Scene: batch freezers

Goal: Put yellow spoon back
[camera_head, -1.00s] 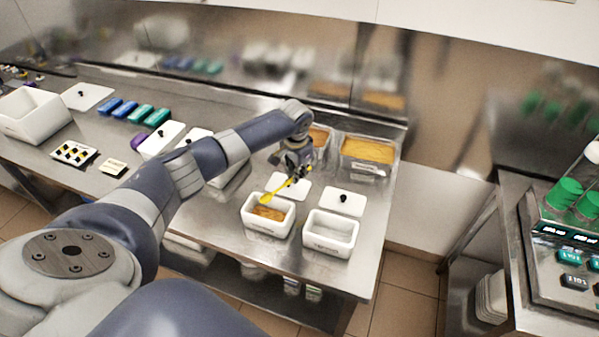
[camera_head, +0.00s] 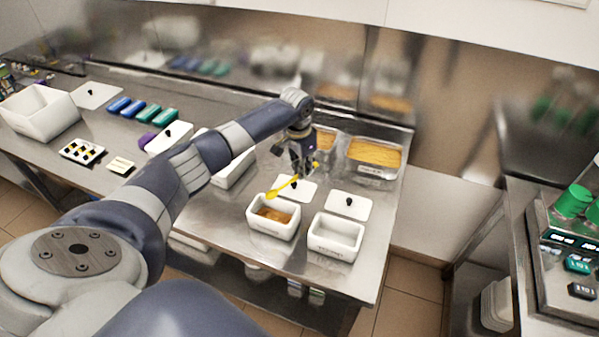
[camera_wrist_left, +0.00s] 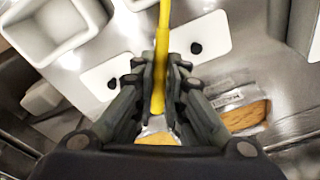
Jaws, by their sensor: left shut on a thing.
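My left gripper (camera_head: 300,168) is shut on the yellow spoon (camera_head: 284,187) and holds it above the steel table. The spoon's far end hangs over the back of a white tub (camera_head: 273,229) with orange-brown contents. In the left wrist view the spoon's yellow handle (camera_wrist_left: 161,60) runs up from between the gripper fingers (camera_wrist_left: 160,95) and leaves the frame at the top. The spoon's tip is outside that view. My right gripper is not in view.
An empty white tub (camera_head: 335,250) stands right of the filled one. White lids with black knobs (camera_head: 348,203) lie behind the tubs. A steel pan of orange food (camera_head: 374,153) stands at the back right. Blue and green blocks (camera_head: 143,112) lie at left.

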